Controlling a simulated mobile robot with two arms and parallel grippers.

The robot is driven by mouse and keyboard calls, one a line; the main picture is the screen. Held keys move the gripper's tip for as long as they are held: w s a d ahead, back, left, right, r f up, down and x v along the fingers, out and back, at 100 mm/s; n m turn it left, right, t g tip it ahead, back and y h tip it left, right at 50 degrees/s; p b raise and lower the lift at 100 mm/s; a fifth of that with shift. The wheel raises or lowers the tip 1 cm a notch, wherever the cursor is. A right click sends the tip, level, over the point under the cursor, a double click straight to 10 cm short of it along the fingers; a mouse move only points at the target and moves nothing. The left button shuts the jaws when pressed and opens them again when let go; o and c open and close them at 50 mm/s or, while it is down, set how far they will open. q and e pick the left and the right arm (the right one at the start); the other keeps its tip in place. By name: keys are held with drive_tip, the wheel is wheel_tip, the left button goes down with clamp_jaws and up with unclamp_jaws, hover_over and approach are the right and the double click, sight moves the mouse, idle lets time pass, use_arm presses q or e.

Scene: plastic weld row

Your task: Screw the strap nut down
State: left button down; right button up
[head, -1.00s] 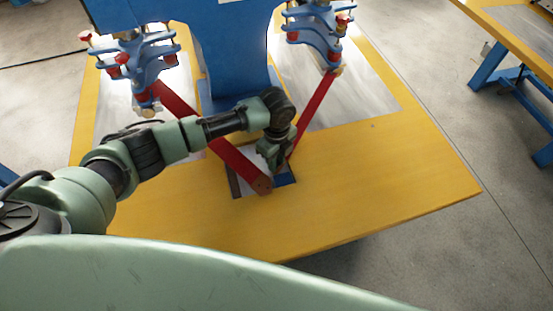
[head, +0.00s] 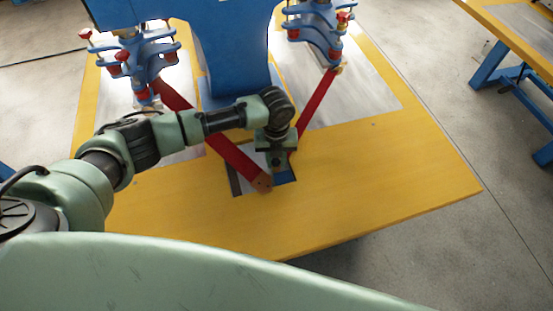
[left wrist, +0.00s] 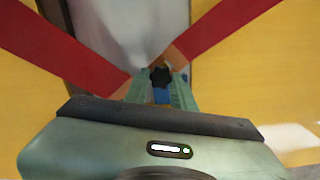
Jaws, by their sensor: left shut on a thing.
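My left gripper (left wrist: 161,88) is shut on the strap nut (left wrist: 160,76), a dark lobed knob between its green fingertips in the left wrist view. In the head view the left gripper (head: 276,160) points down over the table's front part, and the hand hides the nut. Blue shows just below the nut in the left wrist view. My right gripper is not in view.
The yellow table (head: 380,185) has clear room at the right and front. A pale plate (head: 246,185) lies under the gripper. Blue multi-armed fixtures with red knobs stand at the back left (head: 140,55) and back right (head: 318,25). A blue column (head: 232,50) rises between them.

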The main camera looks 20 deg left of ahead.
use_arm(q)
drive_tip(key=m, duration=0.5)
drive_tip(key=shift+w+a, duration=0.1)
drive_tip(key=shift+a, duration=0.05)
drive_tip(key=m+b, duration=0.1)
drive_tip(key=m, duration=0.4)
drive_tip(key=shift+m, duration=0.4)
drive_tip(key=c, duration=1.2)
unclamp_jaws()
